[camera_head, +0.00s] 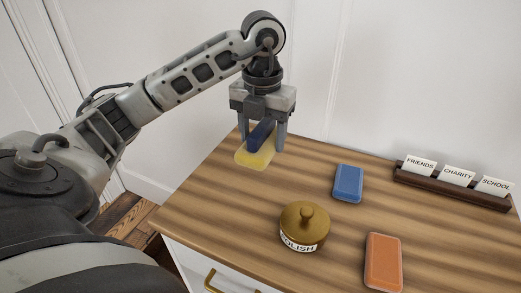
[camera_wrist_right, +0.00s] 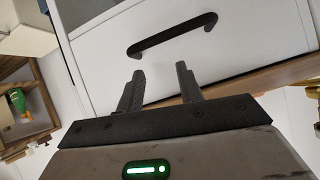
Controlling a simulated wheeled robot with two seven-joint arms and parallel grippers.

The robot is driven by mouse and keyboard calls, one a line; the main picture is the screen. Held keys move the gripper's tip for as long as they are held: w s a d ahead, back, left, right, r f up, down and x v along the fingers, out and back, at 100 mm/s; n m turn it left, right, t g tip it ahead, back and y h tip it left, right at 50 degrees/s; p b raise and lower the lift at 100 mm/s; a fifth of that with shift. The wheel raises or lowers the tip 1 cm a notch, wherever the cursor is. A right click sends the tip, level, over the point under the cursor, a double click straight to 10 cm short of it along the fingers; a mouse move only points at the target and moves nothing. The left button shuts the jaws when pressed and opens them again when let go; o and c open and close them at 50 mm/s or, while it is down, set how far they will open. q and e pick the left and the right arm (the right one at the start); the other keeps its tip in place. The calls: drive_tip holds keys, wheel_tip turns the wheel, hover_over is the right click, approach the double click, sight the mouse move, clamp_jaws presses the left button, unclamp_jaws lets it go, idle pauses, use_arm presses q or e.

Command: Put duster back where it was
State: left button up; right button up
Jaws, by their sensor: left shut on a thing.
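My left gripper (camera_head: 265,135) is shut on a dark blue bar-like piece (camera_head: 261,134), which I take for the duster. The piece is tilted and partly hidden by the fingers. A yellow rounded pad (camera_head: 254,158) shows directly beneath it at the table's left-back edge. I cannot tell whether the two touch or belong together. A flat blue block (camera_head: 348,183) and an orange block (camera_head: 384,262) lie apart on the wooden tabletop (camera_head: 225,206). My right gripper (camera_wrist_right: 160,85) has its fingers apart with nothing between them, in the right wrist view.
A brass lidded pot (camera_head: 303,226) labelled polish stands near the front. A dark holder (camera_head: 450,187) with cards reading FRIENDS, CHARITY and SCHOOL is at the back right. A white drawer front with a black handle (camera_wrist_right: 172,35) faces the right gripper. Tabletop between the blocks is clear.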

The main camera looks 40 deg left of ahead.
use_arm(q)
drive_tip(key=w+a+f, duration=0.2)
drive_tip(key=w+a, duration=0.1)
drive_tip(key=w+a+f, duration=0.1)
drive_tip(key=shift+w+a+f, duration=0.25)
drive_tip(key=shift+w, duration=0.1)
drive_tip(key=w+a+f, duration=0.1)
drive_tip(key=w+f, duration=0.1)
drive_tip(key=f, duration=0.1)
drive_tip(key=a+f, duration=0.1)
drive_tip(key=shift+w+a+f, duration=0.35)
drive_tip(key=shift+w, duration=0.05)
wheel_tip(320, 180, down, 3)
drive_tip(key=shift+w+a, duration=0.1)
drive_tip(key=shift+a, duration=0.05)
drive_tip(key=shift+f, duration=0.2)
drive_tip(key=shift+f, duration=0.1)
drive_tip(key=shift+f, duration=0.15)
drive_tip(key=o, duration=0.9)
drive_tip(key=shift+o, duration=0.2)
